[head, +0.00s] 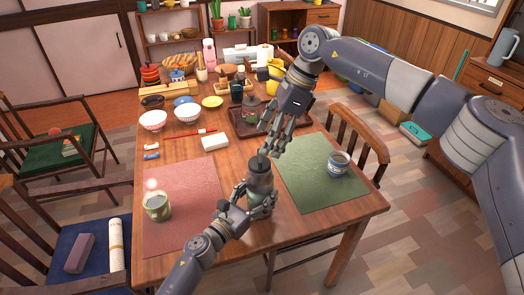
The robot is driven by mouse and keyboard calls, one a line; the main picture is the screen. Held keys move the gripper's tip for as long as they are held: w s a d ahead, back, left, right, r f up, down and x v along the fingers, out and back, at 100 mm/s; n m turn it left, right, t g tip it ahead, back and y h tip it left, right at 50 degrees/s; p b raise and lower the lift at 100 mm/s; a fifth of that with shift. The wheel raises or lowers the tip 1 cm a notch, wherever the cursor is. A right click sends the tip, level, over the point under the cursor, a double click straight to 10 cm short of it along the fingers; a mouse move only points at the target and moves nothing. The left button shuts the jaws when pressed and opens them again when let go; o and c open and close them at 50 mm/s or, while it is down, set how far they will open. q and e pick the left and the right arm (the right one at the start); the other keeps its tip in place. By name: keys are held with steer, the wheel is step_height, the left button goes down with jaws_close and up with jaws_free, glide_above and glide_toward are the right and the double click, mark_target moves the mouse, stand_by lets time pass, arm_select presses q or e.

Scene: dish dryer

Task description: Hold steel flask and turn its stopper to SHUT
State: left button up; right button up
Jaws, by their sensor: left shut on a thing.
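The steel flask (260,184) stands upright near the front of the wooden table, between the pink mat and the green mat. Its dark stopper (261,162) is on top; I cannot read any SHUT mark. My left gripper (257,204) is shut on the flask low on its body, coming from the front left, and hides part of it. My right gripper (272,144) is just above and behind the stopper, pointing down. I cannot tell whether its fingers touch the stopper or how far apart they are.
The pink mat (190,185) holds a green-and-white cup (157,207). The green mat (310,185) holds a blue-and-white cup (339,163). A dark tray (240,128), bowls (187,112) and a white block (215,142) lie farther back. A chair (358,140) stands at the right.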

mark_target(260, 160)
steer(key=shift+x, duration=2.75)
steer(key=c, duration=1.1)
